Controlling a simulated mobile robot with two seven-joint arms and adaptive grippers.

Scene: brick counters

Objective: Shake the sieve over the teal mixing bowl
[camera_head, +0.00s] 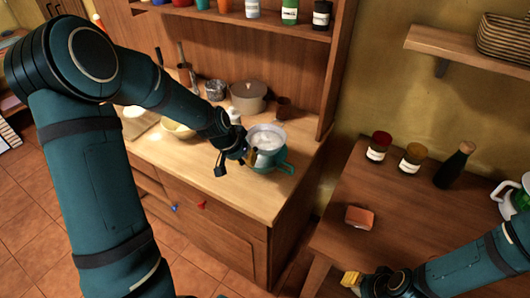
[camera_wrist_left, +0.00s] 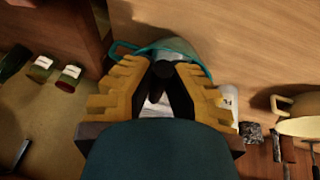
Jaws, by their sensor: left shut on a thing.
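The teal mixing bowl (camera_head: 287,167) stands on the wooden counter near its right end. The round sieve (camera_head: 267,138), pale inside, is over the bowl's opening and hides most of its inside. I cannot tell whether the sieve touches the bowl. My left gripper (camera_head: 250,157) is at the left side of the bowl, shut on the sieve's dark handle (camera_wrist_left: 161,71). In the left wrist view the teal bowl's rim (camera_wrist_left: 122,47) shows beyond the yellow fingers. My right gripper (camera_head: 352,280) is low over the right table's front edge, away from the bowl; its opening is unclear.
A lidded pot (camera_head: 248,97), a grey tin (camera_head: 215,90) and a pale yellow bowl (camera_head: 178,130) stand on the counter. The right table holds two jars (camera_head: 411,158), a dark bottle (camera_head: 455,165) and an orange-brown block (camera_head: 360,217). The counter's front is clear.

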